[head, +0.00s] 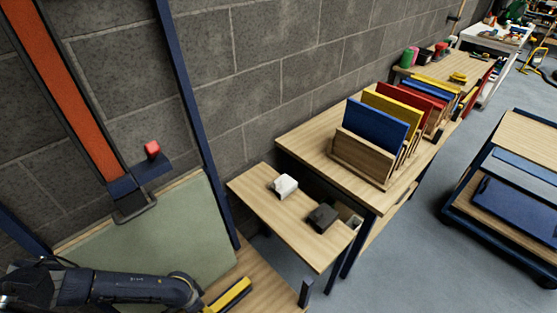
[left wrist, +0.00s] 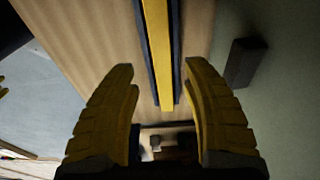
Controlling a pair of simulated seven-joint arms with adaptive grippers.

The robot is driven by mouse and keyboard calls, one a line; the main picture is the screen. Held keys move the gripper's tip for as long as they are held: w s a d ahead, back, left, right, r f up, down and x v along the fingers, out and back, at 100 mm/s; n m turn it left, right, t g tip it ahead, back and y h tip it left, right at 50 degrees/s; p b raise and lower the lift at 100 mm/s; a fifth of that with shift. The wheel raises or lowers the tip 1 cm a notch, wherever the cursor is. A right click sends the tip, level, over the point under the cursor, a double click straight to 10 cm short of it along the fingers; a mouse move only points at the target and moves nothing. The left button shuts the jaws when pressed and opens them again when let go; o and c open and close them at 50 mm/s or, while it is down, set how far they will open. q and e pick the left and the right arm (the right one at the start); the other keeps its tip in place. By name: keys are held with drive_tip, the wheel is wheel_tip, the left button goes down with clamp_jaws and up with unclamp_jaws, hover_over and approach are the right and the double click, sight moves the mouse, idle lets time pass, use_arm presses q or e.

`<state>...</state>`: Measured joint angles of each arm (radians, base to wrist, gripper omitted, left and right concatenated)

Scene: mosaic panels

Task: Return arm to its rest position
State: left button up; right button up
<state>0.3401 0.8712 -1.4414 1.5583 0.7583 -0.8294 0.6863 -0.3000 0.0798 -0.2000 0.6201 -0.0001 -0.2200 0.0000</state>
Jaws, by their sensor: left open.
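My left arm (head: 110,288) comes in low from the left in the head view, in front of a pale green panel. Its gripper is not clear there. In the left wrist view my left gripper (left wrist: 160,66) has its two yellow fingers spread wide, with nothing held between them. A yellow strip with dark edges (left wrist: 163,50) lies on the wooden surface beyond the fingertips. A yellow and dark bar (head: 229,295) shows beside the arm in the head view. My right gripper is in neither view.
The green panel (head: 165,235) leans by a dark blue post (head: 196,120). A small wooden table (head: 290,213) holds a white block (head: 284,186) and a black block (head: 323,217). A rack of coloured panels (head: 376,123) stands behind. A cart (head: 510,175) is at right, with open floor between.

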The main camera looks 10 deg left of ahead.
use_arm(q)
drive_tip(key=shift+r, duration=1.6)
